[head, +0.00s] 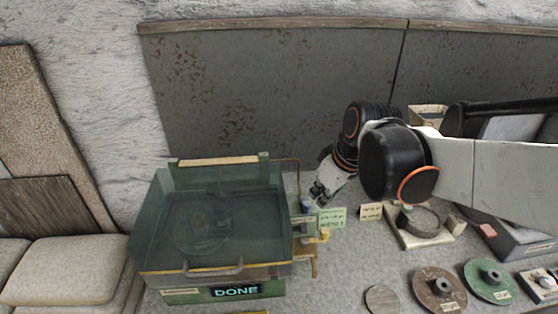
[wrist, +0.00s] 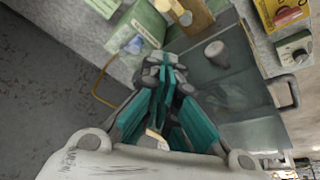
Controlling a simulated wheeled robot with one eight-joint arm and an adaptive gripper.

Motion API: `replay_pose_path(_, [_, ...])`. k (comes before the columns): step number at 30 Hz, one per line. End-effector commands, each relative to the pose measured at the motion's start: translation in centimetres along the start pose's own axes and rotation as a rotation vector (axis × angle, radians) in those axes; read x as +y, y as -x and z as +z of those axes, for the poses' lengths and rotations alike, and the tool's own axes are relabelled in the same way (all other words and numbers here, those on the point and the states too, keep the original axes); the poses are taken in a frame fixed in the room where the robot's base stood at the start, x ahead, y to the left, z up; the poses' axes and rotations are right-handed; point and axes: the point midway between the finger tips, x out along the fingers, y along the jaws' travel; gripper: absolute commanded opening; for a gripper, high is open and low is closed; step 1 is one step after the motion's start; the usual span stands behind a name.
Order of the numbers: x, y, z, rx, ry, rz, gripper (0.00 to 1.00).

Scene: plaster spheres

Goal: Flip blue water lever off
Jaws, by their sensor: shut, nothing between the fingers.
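A small blue part (head: 307,206), which looks like the blue water lever, sits at the right side of the glass-walled tank (head: 283,235), beside a green label. It also shows as a pale blue piece in the wrist view (wrist: 134,45), left of my fingertips. I cannot tell which way the lever is turned. My gripper (head: 318,192) is just above and right of the blue part in the head view. In the wrist view my gripper (wrist: 168,66) has its teal-padded fingers drawn together with nothing held. Contact with the blue part cannot be made out.
A yellow fitting (head: 323,236) stands just below the blue part. The tank has a front handle (head: 212,272) and a DONE sign (head: 236,291). A dark panel (head: 270,90) stands behind.

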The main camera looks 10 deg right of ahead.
Motion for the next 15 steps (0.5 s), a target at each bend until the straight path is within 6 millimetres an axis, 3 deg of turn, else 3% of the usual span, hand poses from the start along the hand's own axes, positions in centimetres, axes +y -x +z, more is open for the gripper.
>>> replay_pose_path(6, [2.0,-0.8,-3.2,-0.026,0.143,-0.074,0.0])
replay_pose_path(15, [4.3,-3.3,-6.1,-0.036,0.338,-0.182,0.0])
